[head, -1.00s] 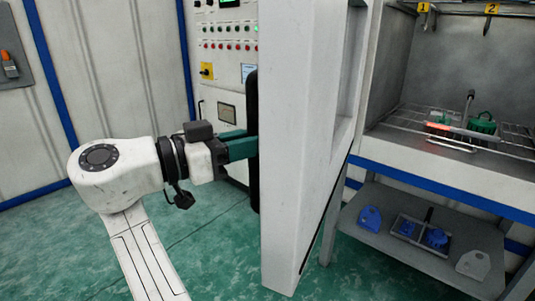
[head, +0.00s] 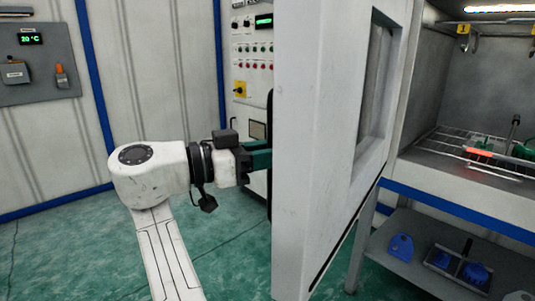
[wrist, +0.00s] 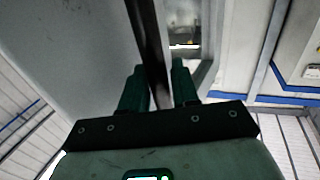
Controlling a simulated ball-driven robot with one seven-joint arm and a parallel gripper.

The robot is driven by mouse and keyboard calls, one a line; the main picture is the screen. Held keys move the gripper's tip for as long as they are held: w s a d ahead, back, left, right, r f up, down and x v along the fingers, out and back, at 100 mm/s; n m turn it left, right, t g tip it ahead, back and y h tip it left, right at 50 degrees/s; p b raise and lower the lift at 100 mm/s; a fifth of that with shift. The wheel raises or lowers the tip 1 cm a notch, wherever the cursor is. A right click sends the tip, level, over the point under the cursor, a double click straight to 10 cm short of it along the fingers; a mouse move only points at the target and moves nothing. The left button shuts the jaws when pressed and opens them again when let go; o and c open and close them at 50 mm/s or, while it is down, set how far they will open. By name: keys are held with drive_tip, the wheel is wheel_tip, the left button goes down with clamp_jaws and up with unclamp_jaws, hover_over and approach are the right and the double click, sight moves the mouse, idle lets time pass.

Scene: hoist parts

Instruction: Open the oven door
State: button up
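The oven door (head: 325,150) is a thick white panel with a window, standing swung open in front of the oven (head: 440,110). The oven's inside shows to its right. A dark vertical handle (head: 270,130) runs along the door's left side, mostly hidden by the door edge in the head view. My gripper (head: 262,155) reaches it from the left with green fingers. In the wrist view the handle (wrist: 150,45) passes between the two fingers (wrist: 158,85), which sit close on both sides of it. Their contact points are partly hidden.
Inside the oven a wire rack (head: 455,150) carries green parts and a red-glowing bar (head: 480,153). A lower shelf (head: 420,265) holds blue parts. A control panel (head: 250,60) stands behind the door. Green floor to the left is free.

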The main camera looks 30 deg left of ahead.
drive_tip(key=shift+o, duration=0.8)
drive_tip(key=shift+w+d, duration=0.4)
drive_tip(key=shift+d, duration=0.1)
drive_tip(key=shift+o, duration=0.7)
drive_tip(key=v, duration=1.1)
drive_tip(key=shift+a, duration=0.25)
drive_tip(key=shift+c, duration=0.3)
